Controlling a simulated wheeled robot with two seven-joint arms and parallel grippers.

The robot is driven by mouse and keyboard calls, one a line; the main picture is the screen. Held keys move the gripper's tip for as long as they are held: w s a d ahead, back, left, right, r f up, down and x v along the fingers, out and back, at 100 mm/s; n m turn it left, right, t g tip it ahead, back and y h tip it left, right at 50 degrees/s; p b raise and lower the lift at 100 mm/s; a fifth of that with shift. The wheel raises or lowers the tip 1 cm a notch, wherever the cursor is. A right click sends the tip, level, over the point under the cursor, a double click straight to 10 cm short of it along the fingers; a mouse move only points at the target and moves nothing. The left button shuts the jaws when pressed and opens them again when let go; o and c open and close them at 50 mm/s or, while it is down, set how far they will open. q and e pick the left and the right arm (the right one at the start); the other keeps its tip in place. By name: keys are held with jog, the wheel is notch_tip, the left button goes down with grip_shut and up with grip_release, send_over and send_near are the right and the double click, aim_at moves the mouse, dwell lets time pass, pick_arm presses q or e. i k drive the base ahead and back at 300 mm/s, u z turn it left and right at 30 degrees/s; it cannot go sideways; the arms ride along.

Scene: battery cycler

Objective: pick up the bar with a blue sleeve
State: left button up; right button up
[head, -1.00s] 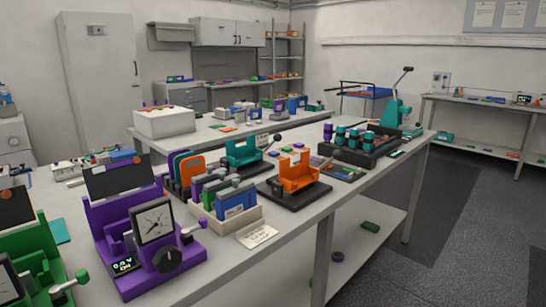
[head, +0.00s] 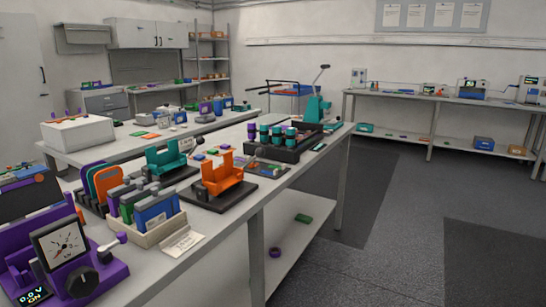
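I cannot make out for certain a bar with a blue sleeve. A beige tray (head: 152,237) on the near bench holds upright flat blocks, and its front one is blue (head: 157,212). A black rack (head: 285,153) farther along the bench holds several upright pieces with teal and purple parts, too small to tell in detail. Neither of my grippers is in view.
An orange fixture (head: 222,177) and a teal fixture (head: 168,162) stand on the bench (head: 232,222). A purple device with a dial (head: 62,246) is at the near left. Open grey floor (head: 400,235) lies to the right. A wall bench (head: 440,97) carries several instruments.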

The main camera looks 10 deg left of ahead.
aim_at(200, 158)
jog(key=z, duration=0.5)
jog(key=i, duration=3.4)
jog(key=u, duration=2.05)
